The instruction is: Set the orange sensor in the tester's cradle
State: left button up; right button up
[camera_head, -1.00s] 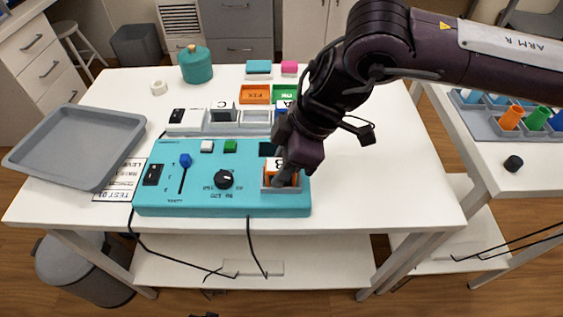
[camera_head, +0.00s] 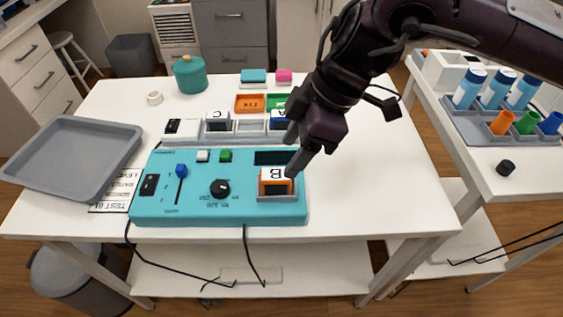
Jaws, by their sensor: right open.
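The orange sensor (camera_head: 275,188), with a white top marked B, sits upright in the grey cradle (camera_head: 277,197) at the right end of the teal tester (camera_head: 197,206). My right gripper (camera_head: 303,160) is open just above and to the right of the sensor, apart from it, with its fingers partly hidden by the hand. The tester has a black knob (camera_head: 219,189), a blue slider (camera_head: 181,170), a black switch (camera_head: 150,185), and white and green buttons. My left gripper is not in view.
Behind the tester, a grey rack holds sensor C (camera_head: 217,121) and blue sensor A (camera_head: 280,120). Orange (camera_head: 250,103) and green bins stand further back. A grey tray (camera_head: 74,153) lies at left. The table's right front is clear.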

jog(key=v, duration=0.4)
jog(key=shift+d+r, duration=0.1)
jog(key=shift+r, duration=0.2)
